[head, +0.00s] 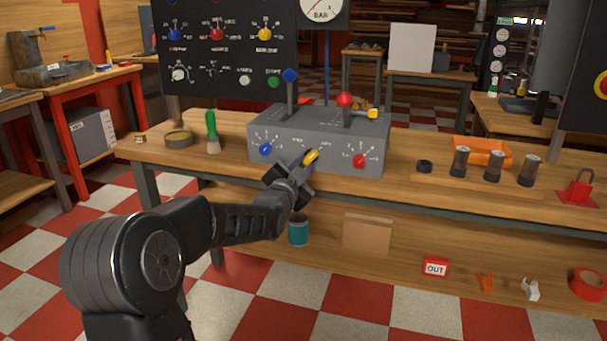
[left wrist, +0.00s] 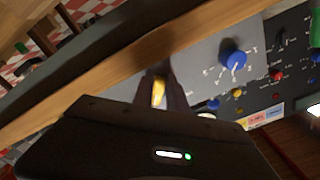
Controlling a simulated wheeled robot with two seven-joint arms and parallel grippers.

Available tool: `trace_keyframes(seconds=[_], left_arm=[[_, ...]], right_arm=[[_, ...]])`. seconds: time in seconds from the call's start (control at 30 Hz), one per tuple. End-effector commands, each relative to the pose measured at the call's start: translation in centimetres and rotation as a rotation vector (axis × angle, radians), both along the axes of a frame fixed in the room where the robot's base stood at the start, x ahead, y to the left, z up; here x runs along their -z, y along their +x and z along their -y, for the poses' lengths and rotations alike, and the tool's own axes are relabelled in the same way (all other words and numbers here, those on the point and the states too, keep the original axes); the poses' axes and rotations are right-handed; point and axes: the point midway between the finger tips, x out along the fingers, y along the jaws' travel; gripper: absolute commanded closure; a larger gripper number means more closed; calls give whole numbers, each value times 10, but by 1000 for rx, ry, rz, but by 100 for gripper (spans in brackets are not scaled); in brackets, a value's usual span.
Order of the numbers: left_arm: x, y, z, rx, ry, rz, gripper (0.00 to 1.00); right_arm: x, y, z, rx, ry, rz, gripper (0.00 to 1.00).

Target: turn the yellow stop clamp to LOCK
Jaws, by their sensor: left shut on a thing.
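The yellow stop clamp (head: 311,156) is on the front face of the grey control box (head: 268,127), between a blue knob (head: 265,149) and a red knob (head: 359,160). Small labels above the clamp are too small to read, so I cannot tell which mark it points at. My left gripper (head: 304,162) is shut on the clamp. In the left wrist view the yellow clamp (left wrist: 158,91) shows between the dark fingers, its lower part hidden. My right gripper is not in view.
A blue-topped lever (head: 290,76) and a red-topped lever (head: 344,101) rise from the box, with a yellow block (head: 372,113) beside the red one. A green-handled brush (head: 212,131) stands left. Dark cylinders (head: 493,163) stand right. The front bench edge runs below my gripper.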

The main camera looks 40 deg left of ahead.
Motion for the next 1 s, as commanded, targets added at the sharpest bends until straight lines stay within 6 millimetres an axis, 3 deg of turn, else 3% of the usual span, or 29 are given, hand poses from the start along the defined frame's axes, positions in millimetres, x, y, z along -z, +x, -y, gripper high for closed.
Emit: trace_keyframes(seconds=[0.67, 0.7, 0.8, 1.0], left_arm=[[-1, 0, -1, 0, 86, -32, 100], [-1, 0, -1, 0, 85, -31, 80], [-1, 0, -1, 0, 85, -31, 73], [-1, 0, -1, 0, 85, -30, 73]], right_arm=[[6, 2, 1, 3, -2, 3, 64], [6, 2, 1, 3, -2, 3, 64], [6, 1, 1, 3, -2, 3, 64], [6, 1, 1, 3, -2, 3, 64]])
